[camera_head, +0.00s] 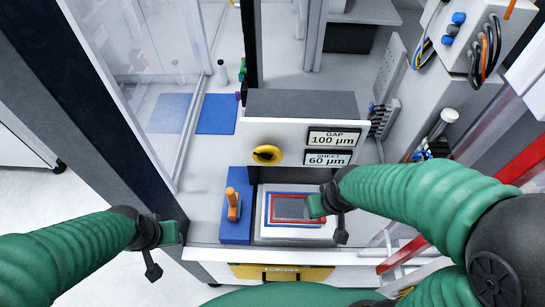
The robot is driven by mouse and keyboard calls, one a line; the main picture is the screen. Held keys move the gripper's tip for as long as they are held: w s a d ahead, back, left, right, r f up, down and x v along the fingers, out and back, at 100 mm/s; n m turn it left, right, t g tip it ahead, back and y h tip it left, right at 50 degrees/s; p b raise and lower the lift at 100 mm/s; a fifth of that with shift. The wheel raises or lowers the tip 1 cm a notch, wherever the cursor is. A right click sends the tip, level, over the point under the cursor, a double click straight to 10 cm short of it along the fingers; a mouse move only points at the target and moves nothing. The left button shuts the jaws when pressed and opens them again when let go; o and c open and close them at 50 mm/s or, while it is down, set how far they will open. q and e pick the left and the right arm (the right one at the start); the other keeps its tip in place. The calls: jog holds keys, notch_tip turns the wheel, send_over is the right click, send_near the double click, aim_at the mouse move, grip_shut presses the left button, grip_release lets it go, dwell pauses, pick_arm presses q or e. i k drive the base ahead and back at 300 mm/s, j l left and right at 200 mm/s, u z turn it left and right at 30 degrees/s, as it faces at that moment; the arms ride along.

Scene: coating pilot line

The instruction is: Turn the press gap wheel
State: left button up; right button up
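The press gap wheel (267,155) is a yellow disc with a dark centre on the white front of the press (290,131). Two displays beside it read GAP 100 µm (333,138) and SHEET 60 µm (327,158). My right gripper (328,212) is below and right of the wheel, over the right part of a layered plate with a grey sheet (292,208). My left gripper (162,245) is low on the left, near the bench's front edge, apart from the wheel. Neither gripper touches the wheel. Their finger gaps do not show clearly.
A blue block with an orange handle (233,204) stands left of the plate. A blue mat (217,114) and small bottles are further back. A clear panel and dark post bound the left side. Cables and a grey cabinet (430,90) stand at right.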

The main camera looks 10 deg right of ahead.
aim_at(267, 154)
jog(key=k+l+u, duration=0.35)
jog(key=k, duration=0.15)
jog(key=k+l+u, duration=0.1)
jog(key=k+u, duration=0.25)
jog(key=k, duration=0.15)
